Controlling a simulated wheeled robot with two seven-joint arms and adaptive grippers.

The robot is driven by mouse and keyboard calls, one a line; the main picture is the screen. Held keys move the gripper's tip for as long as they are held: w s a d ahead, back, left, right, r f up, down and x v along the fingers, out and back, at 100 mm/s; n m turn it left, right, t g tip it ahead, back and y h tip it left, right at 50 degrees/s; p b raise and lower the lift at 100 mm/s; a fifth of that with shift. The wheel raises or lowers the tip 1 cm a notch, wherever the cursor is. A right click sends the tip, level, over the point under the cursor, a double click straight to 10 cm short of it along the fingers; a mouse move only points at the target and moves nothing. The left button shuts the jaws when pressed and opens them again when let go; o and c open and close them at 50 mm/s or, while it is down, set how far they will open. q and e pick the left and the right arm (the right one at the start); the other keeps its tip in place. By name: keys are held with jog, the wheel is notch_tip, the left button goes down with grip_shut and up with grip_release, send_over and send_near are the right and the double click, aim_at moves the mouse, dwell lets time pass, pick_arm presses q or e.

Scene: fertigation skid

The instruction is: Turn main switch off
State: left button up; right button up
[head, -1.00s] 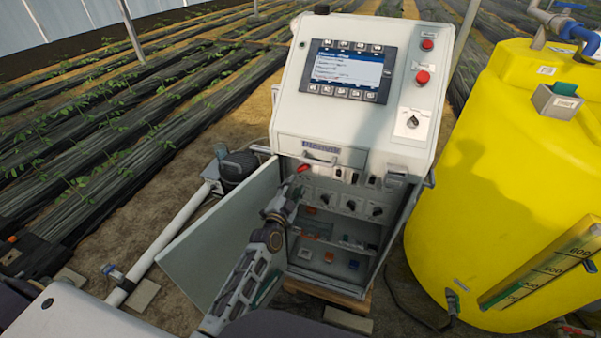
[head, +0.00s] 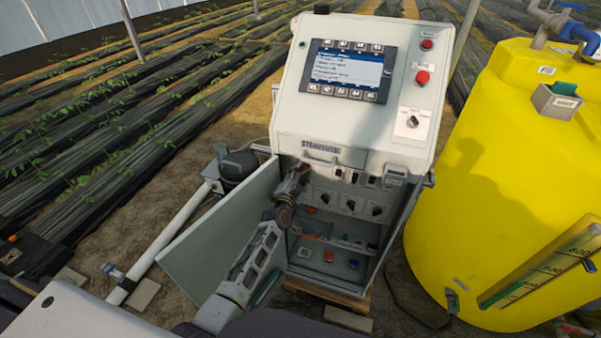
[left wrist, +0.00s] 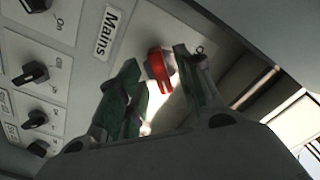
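The main switch (left wrist: 158,68) is a red rotary handle on a pale panel, beside a label (left wrist: 109,33) reading "Mains". In the left wrist view my left gripper (left wrist: 158,78) is open, with one green-padded finger on each side of the red handle. A small gap shows on the left; I cannot tell whether the right finger touches. In the head view my left gripper (head: 296,183) is at the upper left of the open cabinet and mostly hides the switch. My right gripper is not in view.
Several black knobs (left wrist: 32,73) sit beside the switch. The open cabinet door (head: 220,232) stands left of my arm. Above is the sloped console with a screen (head: 345,71) and red buttons (head: 422,77). A yellow tank (head: 490,190) stands at the right.

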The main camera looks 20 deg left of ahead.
pick_arm(q)
jog(key=shift+w, duration=0.45)
jog(key=shift+c, duration=0.3)
grip_shut()
